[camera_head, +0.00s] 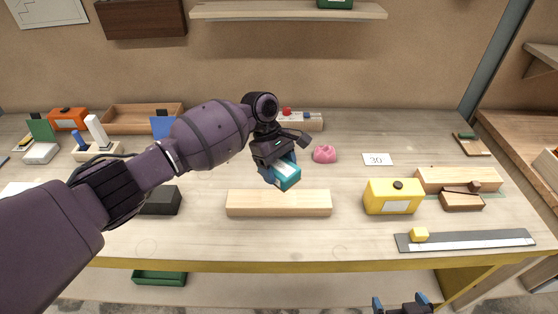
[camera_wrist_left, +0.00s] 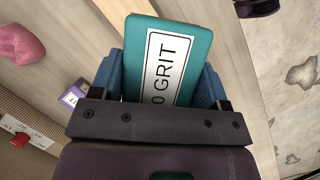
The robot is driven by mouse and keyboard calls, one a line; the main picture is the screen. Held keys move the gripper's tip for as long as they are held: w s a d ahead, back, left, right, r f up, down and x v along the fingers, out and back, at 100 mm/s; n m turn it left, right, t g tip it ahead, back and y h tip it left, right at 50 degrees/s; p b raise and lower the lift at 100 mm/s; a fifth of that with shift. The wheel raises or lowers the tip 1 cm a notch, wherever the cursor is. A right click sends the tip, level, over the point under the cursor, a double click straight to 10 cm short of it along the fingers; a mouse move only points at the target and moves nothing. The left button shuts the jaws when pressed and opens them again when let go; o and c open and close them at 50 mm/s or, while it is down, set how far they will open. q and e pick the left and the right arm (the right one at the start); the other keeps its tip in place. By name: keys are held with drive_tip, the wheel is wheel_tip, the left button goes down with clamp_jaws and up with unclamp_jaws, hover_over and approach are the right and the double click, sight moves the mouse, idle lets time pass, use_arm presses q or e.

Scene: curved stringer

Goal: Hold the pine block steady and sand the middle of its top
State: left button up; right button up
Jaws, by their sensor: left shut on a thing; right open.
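The pine block (camera_head: 278,204), a long pale bar, lies flat on the workbench near its front middle. My left gripper (camera_head: 278,172) is shut on a teal sanding block (camera_head: 287,178). The sanding block also shows in the left wrist view (camera_wrist_left: 185,35), between the blue fingers, with a white label ending in "0 GRIT". In the head view it is tilted and its lower end reaches the pine block's back edge; I cannot tell whether they touch. My right gripper (camera_head: 401,304) is open and empty at the bottom edge, in front of the bench. The pine block is not clearly visible in the wrist view.
A yellow box (camera_head: 393,197) stands right of the pine block, a black block (camera_head: 160,201) left. A pink lump (camera_head: 324,154) and a "30" card (camera_head: 377,160) lie behind. Bare bench surrounds the pine block.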

use_arm(q)
drive_tip(key=shift+f, duration=0.8)
drive_tip(key=shift+a+r, duration=0.35)
drive_tip(key=shift+r, duration=0.1)
drive_tip(key=a+r, duration=0.4)
drive_tip(key=r, duration=0.2)
drive_tip(key=shift+a+p, duration=0.2)
drive_tip(key=shift+p, duration=0.15)
use_arm(e)
drive_tip(key=shift+r, duration=0.3)
drive_tip(key=shift+c, duration=0.2)
